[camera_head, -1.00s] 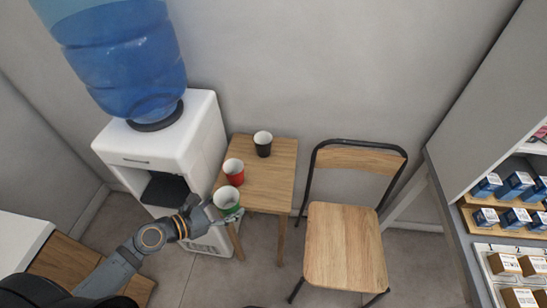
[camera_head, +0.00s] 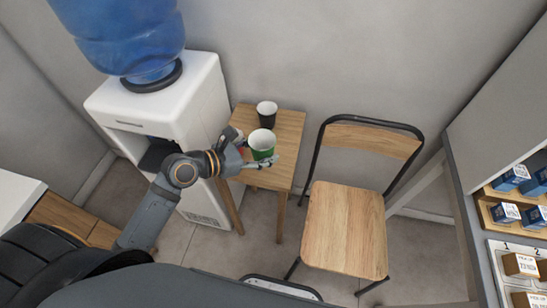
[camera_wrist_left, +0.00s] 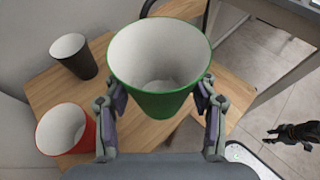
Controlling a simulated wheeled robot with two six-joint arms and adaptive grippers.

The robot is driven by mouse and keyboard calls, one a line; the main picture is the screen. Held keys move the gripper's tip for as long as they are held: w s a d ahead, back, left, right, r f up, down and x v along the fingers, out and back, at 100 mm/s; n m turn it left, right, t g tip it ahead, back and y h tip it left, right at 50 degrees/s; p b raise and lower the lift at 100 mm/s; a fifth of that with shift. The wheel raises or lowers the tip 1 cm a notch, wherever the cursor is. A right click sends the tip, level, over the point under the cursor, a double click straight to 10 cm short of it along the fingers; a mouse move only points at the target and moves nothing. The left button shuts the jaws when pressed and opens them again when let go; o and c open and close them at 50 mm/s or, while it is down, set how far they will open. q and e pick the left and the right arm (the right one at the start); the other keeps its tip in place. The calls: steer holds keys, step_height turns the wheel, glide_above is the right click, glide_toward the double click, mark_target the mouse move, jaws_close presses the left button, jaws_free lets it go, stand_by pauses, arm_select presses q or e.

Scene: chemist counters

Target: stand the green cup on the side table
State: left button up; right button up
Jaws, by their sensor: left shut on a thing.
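The green cup (camera_head: 263,145) is white inside and upright, held over the front of the wooden side table (camera_head: 287,128). My left gripper (camera_head: 256,159) is shut on it from the front left. In the left wrist view the green cup (camera_wrist_left: 160,62) sits between the two fingers (camera_wrist_left: 160,110), its open mouth up. The wrist view shows table top beneath it; whether its base touches cannot be told. My right gripper is not clearly seen in the head view; a dark gripper (camera_wrist_left: 292,133) shows at the right of the wrist view, its jaws unclear.
A black cup (camera_head: 267,114) stands at the back of the table. A red cup (camera_wrist_left: 66,130) stands on its left, mostly hidden by my gripper in the head view. A water dispenser (camera_head: 205,90) is left, a chair (camera_head: 343,230) right. The table's right side is clear.

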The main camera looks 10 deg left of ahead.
arm_select(q)
steer(key=w+f, duration=0.2)
steer(key=w+d+f+b, duration=0.1)
steer(key=w+f, duration=0.3)
steer(key=f, duration=0.1)
steer(key=shift+w+d+b, duration=0.25)
steer(key=shift+d+b, duration=0.1)
steer(key=shift+b, duration=0.05)
step_height(320, 180, down, 3)
steer(key=shift+r+b, duration=0.1)
steer(key=shift+b, duration=0.2)
steer(key=o, duration=0.8)
steer(key=shift+c, duration=0.2)
steer(key=p+v, duration=0.2)
steer(key=v, duration=1)
